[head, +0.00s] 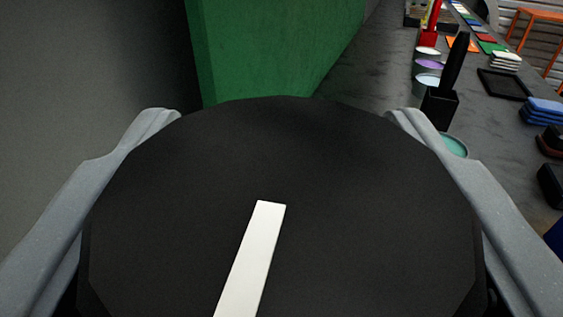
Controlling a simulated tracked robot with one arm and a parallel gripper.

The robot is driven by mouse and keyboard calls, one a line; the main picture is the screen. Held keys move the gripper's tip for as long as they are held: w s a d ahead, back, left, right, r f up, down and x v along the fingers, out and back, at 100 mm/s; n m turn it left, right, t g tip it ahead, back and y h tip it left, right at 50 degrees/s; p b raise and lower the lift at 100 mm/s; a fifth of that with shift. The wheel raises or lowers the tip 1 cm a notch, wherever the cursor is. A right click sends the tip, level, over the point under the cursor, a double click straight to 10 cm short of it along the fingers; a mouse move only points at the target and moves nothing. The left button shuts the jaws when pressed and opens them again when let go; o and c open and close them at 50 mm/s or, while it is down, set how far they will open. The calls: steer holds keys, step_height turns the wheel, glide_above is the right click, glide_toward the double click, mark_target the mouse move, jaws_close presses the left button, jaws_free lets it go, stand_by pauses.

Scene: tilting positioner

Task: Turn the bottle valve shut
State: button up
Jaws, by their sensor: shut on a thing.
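The bottle valve appears as a large black round knob (350,200) that fills the lower middle of the head view. A white bar mark (257,248) runs over its face, tilted, with its upper end leaning to the right. My gripper (283,130) has its two grey fingers on the left and right sides of the knob and is shut on it. The bottle under the knob is hidden.
A green upright block (270,50) stands just behind the knob. At the right a dark bench top (490,140) carries several cups, a black holder (439,105), cloth stacks and small items. An orange stool (540,25) stands at the far right.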

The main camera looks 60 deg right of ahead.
steer(key=shift+s+d+m+g+h+b, duration=0.15)
steer(key=shift+m+g+h+b, duration=0.8)
steer(key=shift+m+g, duration=0.95)
steer(key=shift+r+g+h, duration=0.15)
steer(key=shift+g+h, duration=0.1)
steer(key=shift+g, duration=0.65)
steer(key=o, duration=1)
steer(key=b+v, duration=0.2)
steer(key=v, duration=0.5)
steer(key=shift+a, duration=0.35)
